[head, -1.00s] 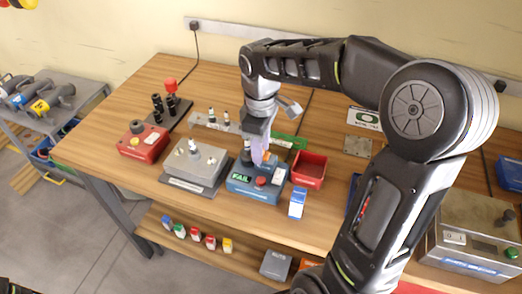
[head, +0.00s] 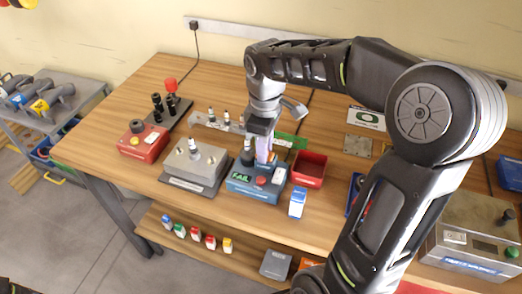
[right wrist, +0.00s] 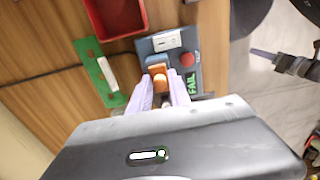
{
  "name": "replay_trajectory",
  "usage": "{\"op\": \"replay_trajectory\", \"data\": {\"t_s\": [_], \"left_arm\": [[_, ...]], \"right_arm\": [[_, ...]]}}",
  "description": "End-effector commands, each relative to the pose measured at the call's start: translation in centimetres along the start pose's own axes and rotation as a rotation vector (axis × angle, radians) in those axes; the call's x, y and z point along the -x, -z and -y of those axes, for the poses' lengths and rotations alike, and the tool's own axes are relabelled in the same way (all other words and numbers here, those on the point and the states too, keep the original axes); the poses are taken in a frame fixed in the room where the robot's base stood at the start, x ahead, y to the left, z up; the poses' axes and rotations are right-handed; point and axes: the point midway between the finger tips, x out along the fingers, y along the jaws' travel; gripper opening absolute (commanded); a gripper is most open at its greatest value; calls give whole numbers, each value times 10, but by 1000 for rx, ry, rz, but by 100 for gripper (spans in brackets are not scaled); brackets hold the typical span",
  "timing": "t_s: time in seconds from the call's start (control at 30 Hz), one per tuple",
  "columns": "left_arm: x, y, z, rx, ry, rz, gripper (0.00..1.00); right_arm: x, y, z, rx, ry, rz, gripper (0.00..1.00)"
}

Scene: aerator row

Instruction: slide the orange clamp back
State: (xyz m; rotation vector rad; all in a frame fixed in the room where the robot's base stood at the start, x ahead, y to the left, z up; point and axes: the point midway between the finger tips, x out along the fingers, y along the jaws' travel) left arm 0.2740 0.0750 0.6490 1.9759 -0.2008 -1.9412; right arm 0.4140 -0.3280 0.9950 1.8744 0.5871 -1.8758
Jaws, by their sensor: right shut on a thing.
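The blue tester (head: 240,187) stands on the wooden table, with a green FAIL display, a red button and a white switch. It also shows in the right wrist view (right wrist: 150,46). The orange clamp (right wrist: 158,76) sits on it, between the pale purple fingers of my right gripper (right wrist: 160,88), which are shut on it. In the head view my right gripper (head: 264,154) reaches down to the tester from above and hides the clamp. What looks like my left gripper (right wrist: 266,54) shows small at the right of the wrist view, over the floor; its opening is unclear.
A red bin (head: 309,170) stands close right of the tester, and a blue-white box (head: 297,203) in front of it. A grey metal block (head: 197,168) is close on the left. A green board (head: 290,141) lies behind. A red box (head: 141,143) stands farther left.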

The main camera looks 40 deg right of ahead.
Motion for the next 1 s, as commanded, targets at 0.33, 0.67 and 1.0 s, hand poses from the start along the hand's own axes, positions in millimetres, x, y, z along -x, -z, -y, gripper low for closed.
{"op": "replay_trajectory", "data": {"t_s": [0.33,0.67,1.0], "left_arm": [[0,0,0,0,0,0,49],[0,0,0,0,0,0,49],[5,2,-4,-4,-6,-6,49]], "right_arm": [[1,-7,0,0,-2,-1,0],[1,-8,0,-1,-1,0,32],[5,-7,0,0,-1,-1,32]]}}
